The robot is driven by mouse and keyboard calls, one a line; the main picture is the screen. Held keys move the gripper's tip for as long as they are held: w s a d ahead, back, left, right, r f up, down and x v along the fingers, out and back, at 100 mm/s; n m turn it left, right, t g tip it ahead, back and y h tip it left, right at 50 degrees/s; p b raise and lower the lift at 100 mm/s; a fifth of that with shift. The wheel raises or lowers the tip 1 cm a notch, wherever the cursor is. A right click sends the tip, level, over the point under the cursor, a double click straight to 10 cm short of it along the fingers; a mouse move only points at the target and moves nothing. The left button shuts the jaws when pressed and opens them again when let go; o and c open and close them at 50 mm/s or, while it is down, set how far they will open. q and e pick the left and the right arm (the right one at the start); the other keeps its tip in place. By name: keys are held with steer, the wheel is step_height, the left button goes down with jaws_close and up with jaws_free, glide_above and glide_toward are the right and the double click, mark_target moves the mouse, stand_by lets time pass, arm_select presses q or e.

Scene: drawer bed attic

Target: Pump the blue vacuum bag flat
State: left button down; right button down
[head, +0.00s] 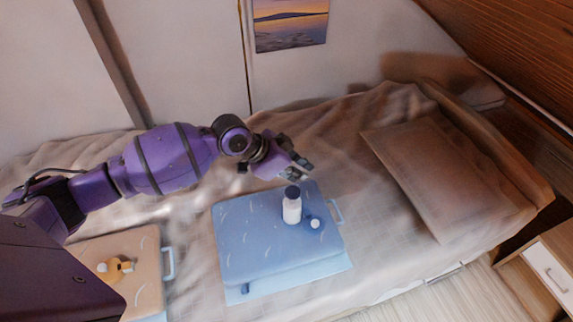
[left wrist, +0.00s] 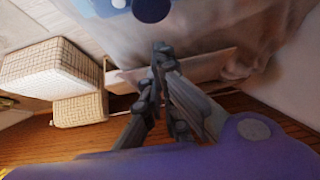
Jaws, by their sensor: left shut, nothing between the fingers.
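The blue vacuum bag (head: 250,225) lies on the bed, its top broad and slightly puffed, with a pale handle at its right end. A white cylinder with a dark blue cap, apparently the pump (head: 292,209), stands upright on the bag. Beside it is a blue round valve with a small white cap (head: 315,223). My left gripper (head: 303,168) is shut and empty, above and behind the pump and apart from it. In the left wrist view its fingers (left wrist: 160,48) are together, and a dark blue round top (left wrist: 152,8) shows at the upper edge. My right gripper is not in view.
A tan bag (head: 140,255) with an orange fitting lies at the left. A pillow (head: 440,175) lies at the right of the bed. A small drawer cabinet (head: 550,270) stands at the lower right. Woven baskets (left wrist: 50,75) show in the left wrist view.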

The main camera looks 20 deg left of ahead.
mark_target(296, 192)
arm_select(q)
steer(key=shift+s+a+f, duration=0.1)
steer(key=shift+a+f, duration=0.05)
steer(key=shift+f, duration=0.85)
steer(key=shift+a+f, duration=0.1)
steer(key=shift+f, duration=0.85)
